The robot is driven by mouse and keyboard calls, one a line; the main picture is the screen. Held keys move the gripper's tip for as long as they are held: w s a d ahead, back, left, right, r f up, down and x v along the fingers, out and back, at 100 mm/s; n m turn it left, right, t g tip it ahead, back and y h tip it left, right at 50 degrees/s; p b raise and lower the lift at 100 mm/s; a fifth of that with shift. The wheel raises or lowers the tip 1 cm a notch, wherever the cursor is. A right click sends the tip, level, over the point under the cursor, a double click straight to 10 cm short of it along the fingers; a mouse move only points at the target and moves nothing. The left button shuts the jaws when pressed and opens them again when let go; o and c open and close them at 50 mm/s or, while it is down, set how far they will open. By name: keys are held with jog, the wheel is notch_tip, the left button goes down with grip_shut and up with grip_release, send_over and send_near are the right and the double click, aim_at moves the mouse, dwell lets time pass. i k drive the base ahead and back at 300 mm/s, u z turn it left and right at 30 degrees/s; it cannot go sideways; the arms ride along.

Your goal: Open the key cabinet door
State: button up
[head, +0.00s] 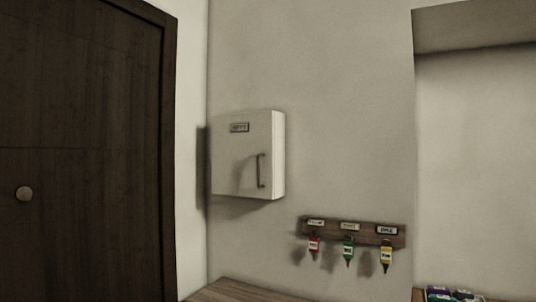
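The key cabinet (283,155) is a white box fixed to the wall, left of the middle in the head view. Its door (232,165) faces me and looks shut, with a small label plate (239,127) near the top. A dark vertical bar handle (261,170) sits near the door's right edge. The hinges are not visible. My gripper is not in the head view.
A wooden key rack (352,230) with red, green and yellow tagged keys hangs lower right of the cabinet. A wooden surface (240,292) lies below. A dark door (80,150) stands left, and a recess (475,160) opens right with small coloured items (455,295).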

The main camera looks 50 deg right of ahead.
aim_at(243, 143)
jog(key=z, duration=1.35)
jog(key=i, duration=0.6)
jog(key=u, duration=1.7)
